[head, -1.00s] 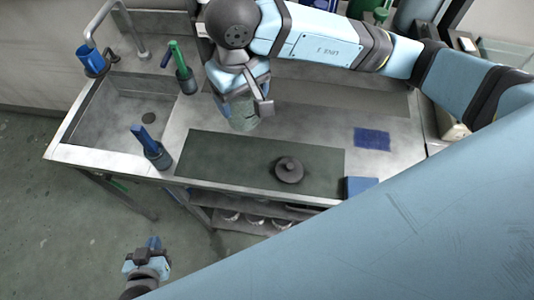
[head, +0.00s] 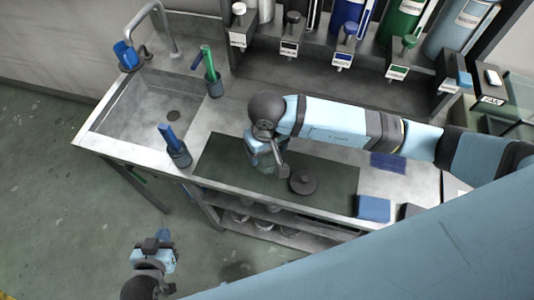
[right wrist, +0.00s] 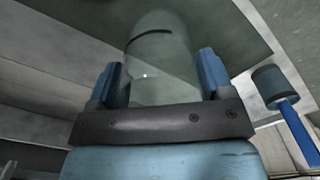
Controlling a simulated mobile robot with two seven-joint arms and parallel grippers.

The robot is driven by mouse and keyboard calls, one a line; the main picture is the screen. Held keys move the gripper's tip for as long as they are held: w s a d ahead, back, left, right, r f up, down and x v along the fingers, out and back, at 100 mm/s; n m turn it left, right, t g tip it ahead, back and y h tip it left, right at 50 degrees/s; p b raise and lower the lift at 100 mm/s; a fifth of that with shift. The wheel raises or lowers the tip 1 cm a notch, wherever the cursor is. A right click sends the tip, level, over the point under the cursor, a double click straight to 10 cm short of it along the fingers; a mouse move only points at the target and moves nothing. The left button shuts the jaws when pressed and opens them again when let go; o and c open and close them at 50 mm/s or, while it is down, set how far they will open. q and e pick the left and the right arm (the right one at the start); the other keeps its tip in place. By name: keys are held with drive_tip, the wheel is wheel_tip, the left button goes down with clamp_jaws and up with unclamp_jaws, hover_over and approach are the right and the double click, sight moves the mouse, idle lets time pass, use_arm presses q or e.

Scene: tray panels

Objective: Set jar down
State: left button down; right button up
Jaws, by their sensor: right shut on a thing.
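A clear glass jar (right wrist: 160,65) is between the two blue fingers of my right gripper (right wrist: 160,85) in the right wrist view. That gripper is shut on it. In the head view the right gripper (head: 268,165) is over the left half of the dark mat (head: 335,178), and the jar is mostly hidden behind it. I cannot tell whether the jar touches the mat. A dark round lid (head: 302,182) with a knob lies on the mat, just right of the gripper. My left gripper (head: 153,245) is over the floor, away from the counter; its finger gap is unclear.
A holder with a blue-handled tool (head: 178,155) stands at the sink's front right corner. Behind it is a green-handled brush in a cup (head: 212,80). A blue cloth (head: 388,162) and a blue box (head: 373,208) lie to the right. Dispensers line the back.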

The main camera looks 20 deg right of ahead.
sight(267, 155)
wheel_tip(267, 155, down, 3)
drive_tip(key=shift+f+p, duration=0.15)
drive_tip(key=shift+p, duration=0.15)
drive_tip(key=shift+f+b, duration=0.35)
drive_tip(key=o, duration=1.1)
drive_tip(key=shift+r, duration=0.1)
drive_tip(key=shift+r, duration=0.1)
